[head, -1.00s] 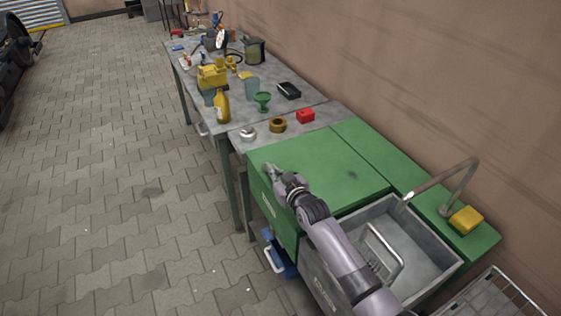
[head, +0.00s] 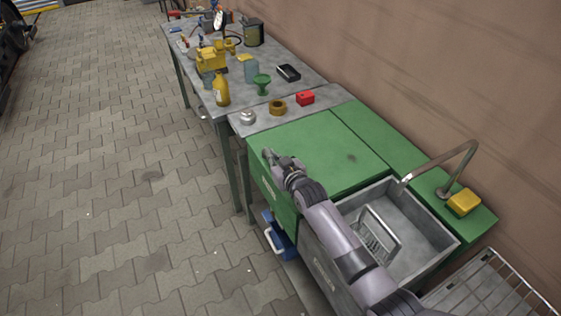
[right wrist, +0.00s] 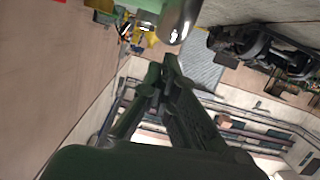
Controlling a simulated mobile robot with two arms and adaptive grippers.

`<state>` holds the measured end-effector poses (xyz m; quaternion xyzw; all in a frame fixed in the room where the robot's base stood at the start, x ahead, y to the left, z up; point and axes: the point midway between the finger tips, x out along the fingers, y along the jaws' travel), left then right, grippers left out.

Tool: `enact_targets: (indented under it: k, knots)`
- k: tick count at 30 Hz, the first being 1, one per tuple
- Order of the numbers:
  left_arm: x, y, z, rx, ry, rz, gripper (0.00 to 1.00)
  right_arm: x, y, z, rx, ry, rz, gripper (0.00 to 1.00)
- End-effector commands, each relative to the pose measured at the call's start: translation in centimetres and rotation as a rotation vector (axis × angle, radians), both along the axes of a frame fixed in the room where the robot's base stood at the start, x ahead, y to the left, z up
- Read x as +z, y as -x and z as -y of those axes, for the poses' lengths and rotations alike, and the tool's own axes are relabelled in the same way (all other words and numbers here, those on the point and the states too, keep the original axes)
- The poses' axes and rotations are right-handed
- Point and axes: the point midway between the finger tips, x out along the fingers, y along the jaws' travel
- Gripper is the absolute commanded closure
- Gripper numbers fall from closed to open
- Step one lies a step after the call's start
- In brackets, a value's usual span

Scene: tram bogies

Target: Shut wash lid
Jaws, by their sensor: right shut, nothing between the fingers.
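The wash unit has a flat green lid panel (head: 325,155) over its left part. Beside it the grey basin (head: 440,222) is open and uncovered, with a wire basket (head: 378,235) inside. My right gripper (head: 267,154) is shut and empty at the front left edge of the green panel. I cannot tell if it touches the panel. In the right wrist view its dark fingers (right wrist: 165,75) point up the picture, together at the tips. My left gripper is not in view.
A bent tap (head: 450,165) and a yellow block (head: 463,203) stand on the green rear ledge. A grey workbench (head: 225,70) with bottles and parts adjoins on the left. A blue item (head: 278,238) sits low at the unit's front. The paved floor is clear.

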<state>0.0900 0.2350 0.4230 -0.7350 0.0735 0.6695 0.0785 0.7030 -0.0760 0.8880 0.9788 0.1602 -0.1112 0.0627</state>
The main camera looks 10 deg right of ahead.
Motion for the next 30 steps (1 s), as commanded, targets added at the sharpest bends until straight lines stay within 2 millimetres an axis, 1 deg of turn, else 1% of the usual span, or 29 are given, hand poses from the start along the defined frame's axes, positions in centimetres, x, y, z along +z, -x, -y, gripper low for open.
enact_targets:
  k: [1,3,4,5,10,15,18,24,30]
  knots:
    - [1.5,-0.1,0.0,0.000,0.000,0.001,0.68,2.0,-0.3,0.0,0.000,-0.001,0.006,1.00]
    - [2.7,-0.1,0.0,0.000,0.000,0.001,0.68,3.5,-0.5,0.0,-0.001,-0.001,0.008,1.00]
    - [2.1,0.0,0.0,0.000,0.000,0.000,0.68,2.8,0.0,0.2,-0.001,-0.001,0.005,1.00]
    - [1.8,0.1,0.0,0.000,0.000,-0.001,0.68,2.6,0.6,0.3,-0.001,-0.001,0.005,1.00]
    - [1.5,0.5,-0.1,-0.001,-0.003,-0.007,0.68,3.3,3.2,1.1,-0.001,-0.003,0.008,1.00]
    - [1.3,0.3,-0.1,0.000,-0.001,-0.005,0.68,4.0,5.8,1.9,-0.001,-0.002,0.010,1.00]
    - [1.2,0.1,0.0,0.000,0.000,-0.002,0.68,4.3,7.1,2.2,-0.001,-0.003,0.010,1.00]
    - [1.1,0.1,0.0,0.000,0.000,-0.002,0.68,4.8,8.5,2.7,-0.001,-0.003,0.010,1.00]
    - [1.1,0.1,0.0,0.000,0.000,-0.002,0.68,4.9,8.8,2.8,-0.002,-0.003,0.011,1.00]
